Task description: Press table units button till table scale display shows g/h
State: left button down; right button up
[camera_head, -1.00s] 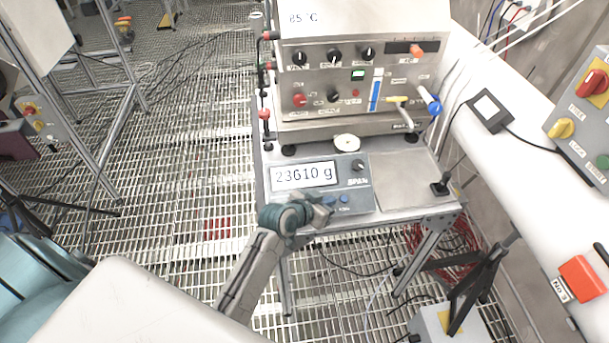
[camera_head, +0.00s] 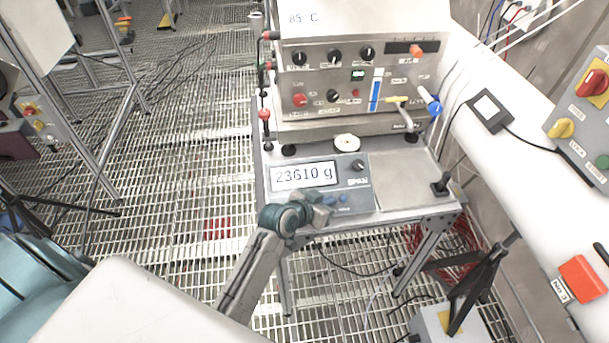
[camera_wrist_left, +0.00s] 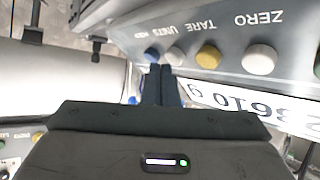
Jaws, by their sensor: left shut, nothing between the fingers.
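The table scale (camera_head: 358,201) is a grey-blue panel on the steel table. Its display (camera_head: 305,175) reads 23610 g. In the left wrist view its button row shows a white units button (camera_wrist_left: 174,55), a blue hold button (camera_wrist_left: 151,54), a yellow tare button (camera_wrist_left: 208,55) and a white zero button (camera_wrist_left: 259,60). My left gripper (camera_head: 327,213) is at the scale's front edge, over part of the button row. In the left wrist view its shut, empty fingertips (camera_wrist_left: 161,70) are just below the units and hold buttons; contact cannot be told. My right gripper is not in view.
A steel instrument box (camera_head: 350,80) with knobs and a lever stands behind the scale. A bare steel plate (camera_head: 405,180) is to the scale's right, with a small black joystick (camera_head: 441,184) at its corner. A white pipe (camera_head: 520,170) runs along the right.

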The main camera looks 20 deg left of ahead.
pick_arm(q)
jog(key=shift+f, duration=0.1)
dwell(0.3)
jog(key=shift+w+a+f, duration=0.15)
jog(key=shift+w+f, duration=0.05)
jog(key=shift+f, duration=0.05)
jog(key=shift+r, duration=0.1)
jog(key=shift+s+r+p, duration=0.25)
jog(key=shift+p, duration=0.2)
dwell(0.3)
jog(key=shift+s+d+r+p, duration=0.1)
jog(key=shift+d+r+p, duration=0.15)
jog(key=shift+r+p, duration=0.15)
jog(key=s+r+p, duration=0.1)
jog(key=d+r+p, duration=0.1)
jog(key=p, duration=0.1)
jog(key=s+r+p, duration=0.1)
jog(key=r, duration=0.1)
jog(key=shift+s+d+p, duration=0.3)
jog(key=shift+d, duration=0.05)
